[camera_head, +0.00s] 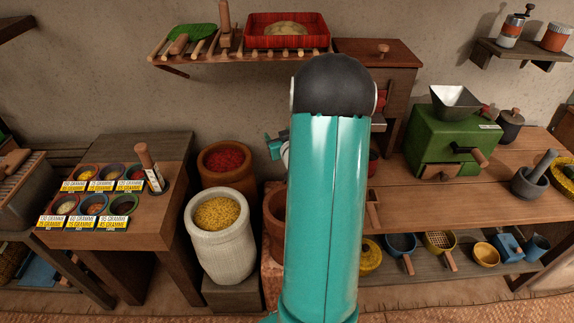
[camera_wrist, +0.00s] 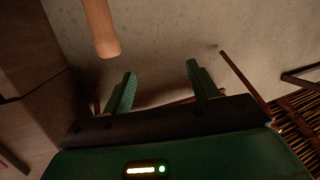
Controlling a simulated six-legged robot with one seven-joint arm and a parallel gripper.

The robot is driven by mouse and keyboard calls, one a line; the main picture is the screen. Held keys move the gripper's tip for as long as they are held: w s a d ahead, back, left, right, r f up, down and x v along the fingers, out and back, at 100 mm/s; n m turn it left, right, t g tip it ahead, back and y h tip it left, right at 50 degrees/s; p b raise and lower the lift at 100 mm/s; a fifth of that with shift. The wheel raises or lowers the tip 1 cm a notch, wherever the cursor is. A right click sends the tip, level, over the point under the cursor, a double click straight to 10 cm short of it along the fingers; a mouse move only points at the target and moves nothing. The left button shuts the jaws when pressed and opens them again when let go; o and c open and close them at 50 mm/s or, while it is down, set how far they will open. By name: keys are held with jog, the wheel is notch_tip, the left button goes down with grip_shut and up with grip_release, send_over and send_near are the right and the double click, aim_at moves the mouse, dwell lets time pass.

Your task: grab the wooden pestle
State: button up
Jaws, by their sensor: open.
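Two upright wooden, pestle-like pieces show in the head view. One (camera_head: 146,160) stands in a small labelled holder on the left table; the other (camera_head: 224,16) stands on the wall shelf. I cannot tell which is the wooden pestle. A round-ended wooden rod (camera_wrist: 101,28) enters the wrist view from the top, left of my gripper (camera_wrist: 160,82) and apart from its fingers; I cannot tell which piece it is. My gripper is open, with nothing visible between its fingers. In the head view my arm hides most of it.
The slatted wall shelf (camera_head: 165,57) carries a red tray (camera_head: 288,45), beside a wooden cabinet (camera_head: 392,50). A green mill (camera_head: 450,140) and a grey mortar with pestle (camera_head: 528,184) stand right.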

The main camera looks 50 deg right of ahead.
jog(key=s+d+f+m+t+h, duration=0.1)
jog(key=s+d+f+m+h, duration=0.1)
jog(key=s+d+f, duration=0.35)
jog(key=x, duration=1.3)
jog(key=shift+d+r, duration=0.35)
jog(key=shift+d, duration=0.05)
jog(key=shift+r, duration=0.1)
grip_shut()
